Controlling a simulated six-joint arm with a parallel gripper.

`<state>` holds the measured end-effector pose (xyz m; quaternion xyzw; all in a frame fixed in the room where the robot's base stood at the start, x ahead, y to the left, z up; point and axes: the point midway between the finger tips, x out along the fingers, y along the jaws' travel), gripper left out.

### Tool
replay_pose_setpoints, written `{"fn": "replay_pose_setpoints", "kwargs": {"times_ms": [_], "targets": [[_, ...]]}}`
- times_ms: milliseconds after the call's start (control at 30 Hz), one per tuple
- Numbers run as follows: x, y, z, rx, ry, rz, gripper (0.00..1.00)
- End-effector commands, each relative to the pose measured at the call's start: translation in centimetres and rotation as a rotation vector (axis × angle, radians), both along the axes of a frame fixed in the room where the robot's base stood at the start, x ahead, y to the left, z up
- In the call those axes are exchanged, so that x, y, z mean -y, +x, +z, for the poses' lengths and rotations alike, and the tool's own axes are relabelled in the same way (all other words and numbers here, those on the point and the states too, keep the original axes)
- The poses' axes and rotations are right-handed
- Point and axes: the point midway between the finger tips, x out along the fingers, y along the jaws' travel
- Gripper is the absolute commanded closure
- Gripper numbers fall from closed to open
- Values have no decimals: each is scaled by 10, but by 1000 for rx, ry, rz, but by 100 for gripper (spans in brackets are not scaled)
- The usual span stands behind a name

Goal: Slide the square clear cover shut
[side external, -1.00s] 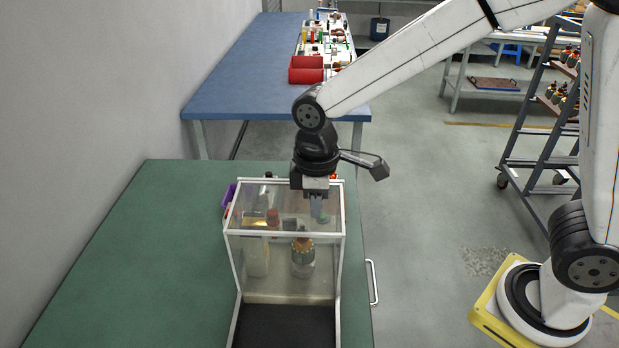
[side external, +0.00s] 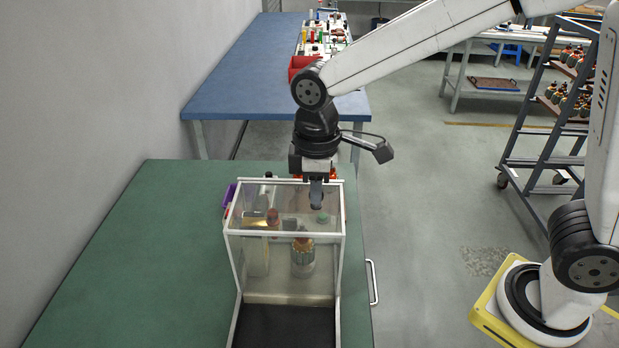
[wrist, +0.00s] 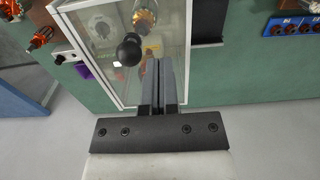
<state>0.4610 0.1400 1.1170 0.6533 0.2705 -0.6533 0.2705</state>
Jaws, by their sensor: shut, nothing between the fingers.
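The square clear cover (side external: 285,270) stands on the green table in the side view, a see-through panel in a white frame. Through it I see bottles and other items behind. In the wrist view the clear cover (wrist: 103,22) carries a round black knob (wrist: 129,49). My gripper (side external: 317,205) is at the cover's top right in the side view, pointing down; its fingertips are hard to make out there. In the wrist view my gripper (wrist: 158,62) has its fingers together and empty, just right of the knob and seemingly apart from it.
A dark flat surface (side external: 285,328) between white rails lies in front of the cover. The green table (side external: 130,270) is clear to the left. A purple item (side external: 230,195) sits behind the cover's left side. A metal handle (side external: 372,282) sticks out at the table's right edge.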

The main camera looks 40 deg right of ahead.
Motion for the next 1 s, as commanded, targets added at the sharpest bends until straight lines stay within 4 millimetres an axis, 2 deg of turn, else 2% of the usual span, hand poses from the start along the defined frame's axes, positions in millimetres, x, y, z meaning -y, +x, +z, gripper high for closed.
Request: {"fn": "replay_pose_setpoints", "kwargs": {"times_ms": [167,600,1000], "targets": [[-2,-1,6,2,1,1,100],[-8,-8,38,2,1,0,100],[-8,-8,39,1,1,-4,100]]}}
